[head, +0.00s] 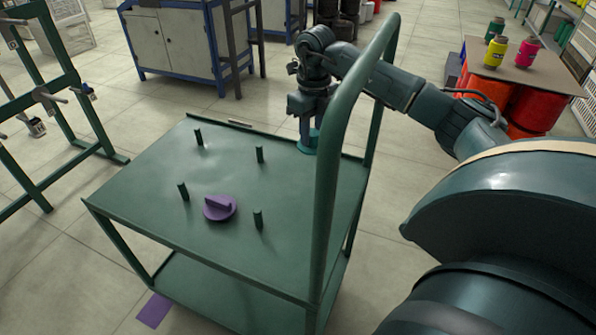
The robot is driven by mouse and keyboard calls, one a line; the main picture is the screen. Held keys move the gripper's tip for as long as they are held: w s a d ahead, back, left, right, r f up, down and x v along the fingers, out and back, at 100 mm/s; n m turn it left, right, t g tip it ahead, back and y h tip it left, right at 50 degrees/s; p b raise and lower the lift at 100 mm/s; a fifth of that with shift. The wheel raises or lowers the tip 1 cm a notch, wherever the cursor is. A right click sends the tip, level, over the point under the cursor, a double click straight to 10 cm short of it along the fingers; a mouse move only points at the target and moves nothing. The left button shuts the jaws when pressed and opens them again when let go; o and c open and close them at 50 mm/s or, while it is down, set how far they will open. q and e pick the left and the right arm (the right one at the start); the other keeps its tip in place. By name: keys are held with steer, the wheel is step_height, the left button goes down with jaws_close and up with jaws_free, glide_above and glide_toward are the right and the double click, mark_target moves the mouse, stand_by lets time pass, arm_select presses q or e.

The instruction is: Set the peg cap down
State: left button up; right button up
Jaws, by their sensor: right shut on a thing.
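My right gripper (309,128) reaches down over the far right part of the green cart top, behind the cart's handle. It is shut on a teal peg cap (307,147), a small round piece at its fingertips. I cannot tell whether the cap touches the cart top or hangs just above it. A purple peg cap (219,209) with a raised grip bar lies on the cart top (150,210), between the near pegs and apart from my gripper. My left gripper is not in view.
Several short green pegs (259,154) stand upright on the cart top. The cart's tall handle (328,190) rises in front of my right arm. A rack (45,105) stands at left, a cabinet (178,40) behind, a table with colored spools (495,52) at far right.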

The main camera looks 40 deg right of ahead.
step_height(320, 180, down, 9)
steer(key=shift+s+f+b, duration=0.1)
steer(key=shift+b, duration=1.15)
steer(key=shift+f, duration=0.3)
steer(key=o, duration=1.1)
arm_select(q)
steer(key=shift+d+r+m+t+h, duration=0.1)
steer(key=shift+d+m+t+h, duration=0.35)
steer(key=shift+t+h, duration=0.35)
arm_select(e)
steer(key=shift+r, duration=0.1)
steer(key=shift+r, duration=0.35)
arm_select(q)
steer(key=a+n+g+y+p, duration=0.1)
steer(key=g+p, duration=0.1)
steer(key=p, duration=0.1)
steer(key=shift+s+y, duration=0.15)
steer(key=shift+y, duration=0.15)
arm_select(e)
step_height(320, 180, up, 11)
steer(key=shift+r, duration=0.1)
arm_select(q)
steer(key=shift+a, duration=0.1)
